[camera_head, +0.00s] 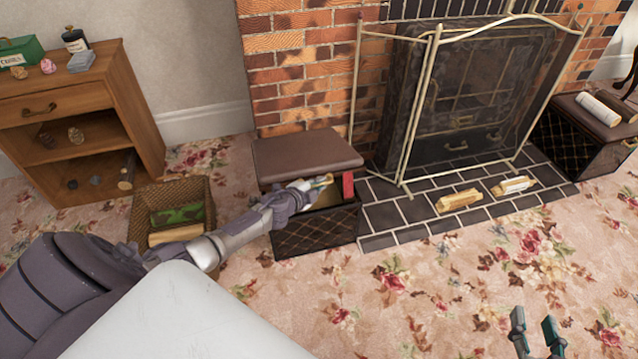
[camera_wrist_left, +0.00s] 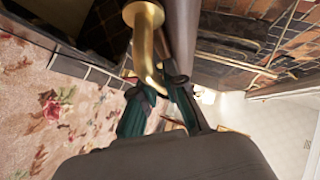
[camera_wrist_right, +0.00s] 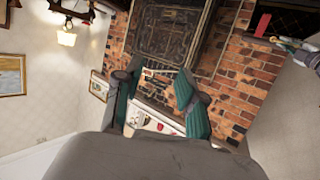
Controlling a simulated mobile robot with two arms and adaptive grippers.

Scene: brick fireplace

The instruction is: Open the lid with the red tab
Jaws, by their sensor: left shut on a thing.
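The box with the red tab (camera_head: 347,186) stands left of the hearth, with a dark quilted front (camera_head: 318,230) and a brown padded lid (camera_head: 306,153). The lid is tilted up, with a gap between it and the box front. My left gripper (camera_head: 325,182) is at the lid's front edge. In the left wrist view its green fingers (camera_wrist_left: 163,92) are closed on the brass handle (camera_wrist_left: 145,35). The red tab also shows in the right wrist view (camera_wrist_right: 262,24). My right gripper (camera_head: 535,330) is empty, its fingers apart, over the carpet at the lower right.
A wicker basket (camera_head: 137,222) stands left of the box, near a wooden shelf unit (camera_head: 140,100). A fire screen (camera_head: 432,110) and logs (camera_head: 459,199) are on the dark hearth. A second quilted box (camera_head: 575,145) is at the far right. The carpet in front is clear.

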